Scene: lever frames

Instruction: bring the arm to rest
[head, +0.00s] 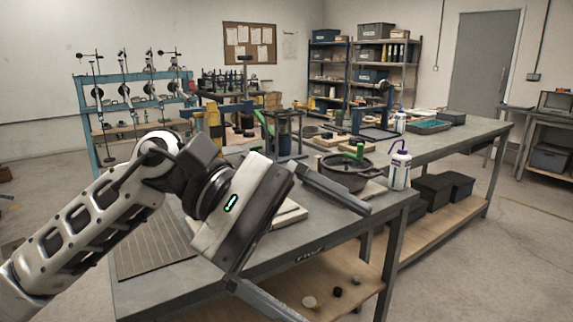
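My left arm reaches in from the left, and its pale gripper (332,262) is in front of the near workbench, tilted down to the right. Its two dark fingers are spread wide apart with nothing held between them. The upper finger crosses in front of the bench top near a black pan; the lower finger overlaps the bench's front side and runs to the bottom of the picture. Whether either finger touches the bench cannot be told. The gripper body hides part of the bench top and a pale board. My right gripper is not in view.
The grey workbench (290,257) holds the black round pan (345,178) with a green part, a white bottle (399,170) and a ribbed mat (150,245). A blue frame with levers (135,100) stands behind. Black bins (432,190) sit on the lower shelf. Open floor lies right.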

